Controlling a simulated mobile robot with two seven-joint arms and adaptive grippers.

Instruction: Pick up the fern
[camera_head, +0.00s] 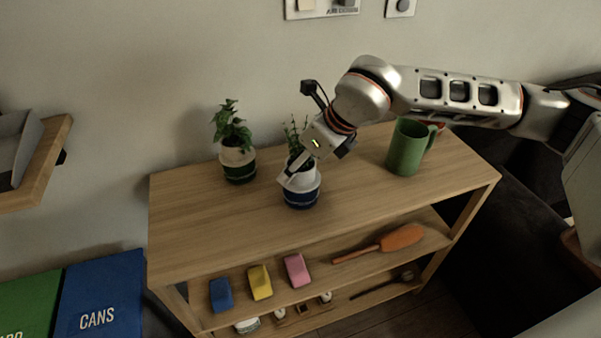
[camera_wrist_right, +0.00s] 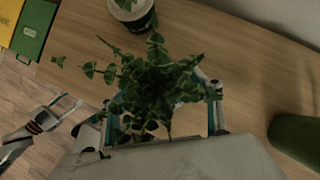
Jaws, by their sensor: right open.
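Two potted plants stand on the wooden shelf top; which one is the fern I cannot tell for sure. The plant in the blue-and-white pot (camera_head: 301,196) is at the middle, and my right gripper (camera_head: 301,172) reaches down over it from the right. In the right wrist view its small round green leaves (camera_wrist_right: 155,85) fill the space between the fingers of my open right gripper (camera_wrist_right: 162,120). The leaves hide its pot there, and I see no grip on it. The other plant (camera_head: 231,130), with broader leaves in a green-and-white pot, stands to the left.
A green mug (camera_head: 405,148) stands right of the gripper; the wall is close behind. The wooden top (camera_head: 200,215) is clear in front. Blue, yellow and pink blocks (camera_head: 260,282) and an orange-headed brush-like tool (camera_head: 400,238) lie on the shelf below.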

